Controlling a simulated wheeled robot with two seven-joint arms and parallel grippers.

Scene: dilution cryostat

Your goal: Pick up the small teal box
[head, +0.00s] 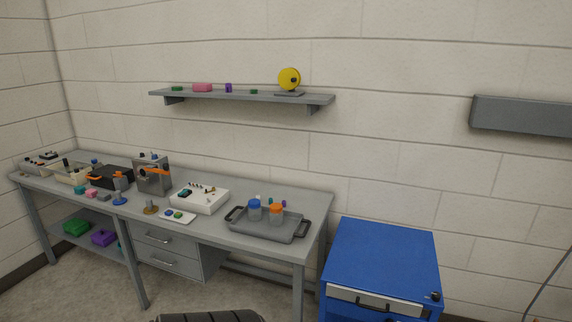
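A small teal box (80,190) sits on the left part of the grey workbench (222,233), near its front edge. A pink block (91,194) is just to its right, and a grey block (104,198) is beyond that. The teal box is small in the picture, and I cannot make out its details. Neither of my grippers is in view.
A black bin (112,177), a metal box (151,175), a white box (199,198) and a grey tray (268,226) with two jars stand on the bench. A blue cabinet (382,254) stands to the right. A wall shelf (235,96) hangs above the bench.

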